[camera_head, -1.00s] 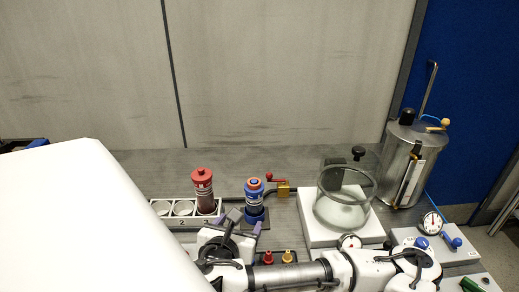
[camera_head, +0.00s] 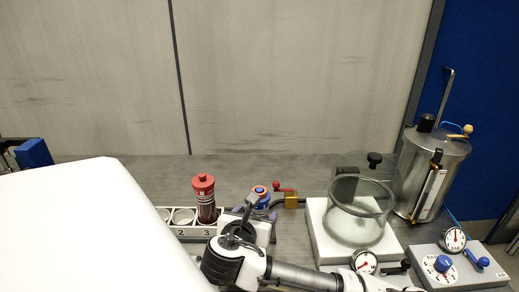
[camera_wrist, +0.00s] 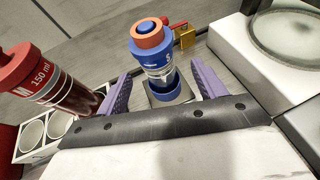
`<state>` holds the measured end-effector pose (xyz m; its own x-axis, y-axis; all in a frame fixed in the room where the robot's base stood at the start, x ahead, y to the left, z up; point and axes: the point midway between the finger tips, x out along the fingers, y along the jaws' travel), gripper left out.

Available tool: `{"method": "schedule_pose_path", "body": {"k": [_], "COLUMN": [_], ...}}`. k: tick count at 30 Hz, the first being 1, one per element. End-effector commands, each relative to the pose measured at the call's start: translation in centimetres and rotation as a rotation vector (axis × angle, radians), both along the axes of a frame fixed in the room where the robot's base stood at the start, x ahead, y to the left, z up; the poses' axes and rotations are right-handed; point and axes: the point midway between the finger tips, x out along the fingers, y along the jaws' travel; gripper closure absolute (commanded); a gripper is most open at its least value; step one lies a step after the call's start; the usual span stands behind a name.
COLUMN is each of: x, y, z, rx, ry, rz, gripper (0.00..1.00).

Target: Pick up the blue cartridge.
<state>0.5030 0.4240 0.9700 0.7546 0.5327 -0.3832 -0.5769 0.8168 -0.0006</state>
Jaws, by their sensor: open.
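The blue cartridge (camera_wrist: 153,56) has an orange ring on its cap and a clear band above a blue base. It stands upright in a holder (camera_wrist: 170,95) in the wrist view. My gripper (camera_wrist: 158,85) is open, with one purple finger on each side of the cartridge's lower part. Gaps show between the fingers and the cartridge, though I cannot tell the depth exactly.
A red cartridge (camera_head: 205,200) stands in slot 3 of the white rack (camera_head: 187,232), close to my gripper's left. A brass block (camera_head: 291,200) with a red lever is behind right. A glass chamber (camera_head: 358,215) and a steel drum (camera_head: 430,175) stand to the right.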

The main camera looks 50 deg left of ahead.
Motion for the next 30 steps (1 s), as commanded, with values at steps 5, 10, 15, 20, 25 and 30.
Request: {"method": "schedule_pose_path", "body": {"k": [5,10,15,20,25,30], "x": [1.0,2.4,4.0,4.6,4.5,4.5], "y": [0.7,2.0,3.3,3.8,3.8,3.8], "z": [-0.5,-1.1,-2.2,-2.6,-2.7,-2.7], "rx": [0.000,-0.002,0.000,0.000,0.002,0.001], "ry": [0.000,0.001,0.001,0.000,0.000,0.001], "rz": [0.000,-0.003,-0.002,0.000,0.001,0.000], "gripper": [0.31,0.31,0.31,0.31,0.31,0.53]}}
